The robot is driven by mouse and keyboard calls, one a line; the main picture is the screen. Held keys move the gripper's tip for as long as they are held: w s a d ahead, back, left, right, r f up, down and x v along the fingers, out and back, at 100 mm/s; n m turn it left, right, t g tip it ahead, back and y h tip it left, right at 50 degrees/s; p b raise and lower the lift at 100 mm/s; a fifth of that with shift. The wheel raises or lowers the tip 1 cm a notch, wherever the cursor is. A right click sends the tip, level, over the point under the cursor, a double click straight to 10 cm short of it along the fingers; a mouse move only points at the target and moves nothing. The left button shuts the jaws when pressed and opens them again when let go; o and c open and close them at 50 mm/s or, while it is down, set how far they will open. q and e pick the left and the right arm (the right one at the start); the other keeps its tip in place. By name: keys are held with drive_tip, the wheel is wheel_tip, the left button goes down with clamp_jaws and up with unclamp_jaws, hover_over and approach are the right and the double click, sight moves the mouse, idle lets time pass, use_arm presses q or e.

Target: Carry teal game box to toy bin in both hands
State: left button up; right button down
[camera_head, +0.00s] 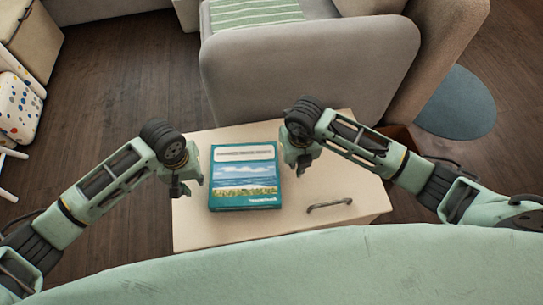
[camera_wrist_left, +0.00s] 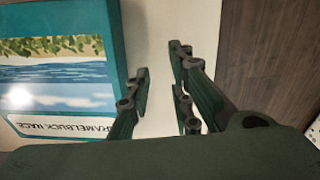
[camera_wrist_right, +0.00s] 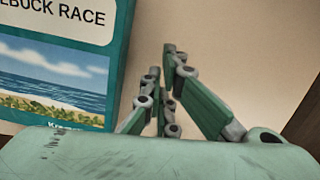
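The teal game box (camera_head: 243,178) lies flat on a small cream cabinet top, its cover showing a sea picture with flowers. My left gripper (camera_head: 188,186) is just left of the box, and my right gripper (camera_head: 298,163) is just right of it near its upper corner. Neither visibly holds the box. In the left wrist view, the box (camera_wrist_left: 62,62) is left of my fingers, which show a gap. In the right wrist view, the box (camera_wrist_right: 60,65) is left of my fingers, whose tips look close together; their opening is unclear. I cannot identify the toy bin.
The cream cabinet top (camera_head: 300,222) carries a dark handle (camera_head: 330,204). A beige armchair (camera_head: 310,75) stands close behind it. A round blue-grey mat (camera_head: 456,105) lies at right. A spotted white chair (camera_head: 18,105) stands at left. Dark wood floor (camera_head: 110,85) is clear left of the cabinet.

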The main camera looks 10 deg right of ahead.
drive_tip(key=c, duration=2)
unclamp_jaws()
drive_tip(key=shift+c, duration=0.2)
drive_tip(key=shift+r, duration=0.15)
use_arm(q)
wheel_tip(320, 180, up, 12)
drive_tip(key=shift+s, duration=0.45)
use_arm(e)
wheel_tip(320, 180, up, 12)
drive_tip(key=shift+s, duration=0.4)
use_arm(q)
drive_tip(key=shift+f, duration=0.1)
use_arm(e)
drive_tip(key=shift+f, duration=0.2)
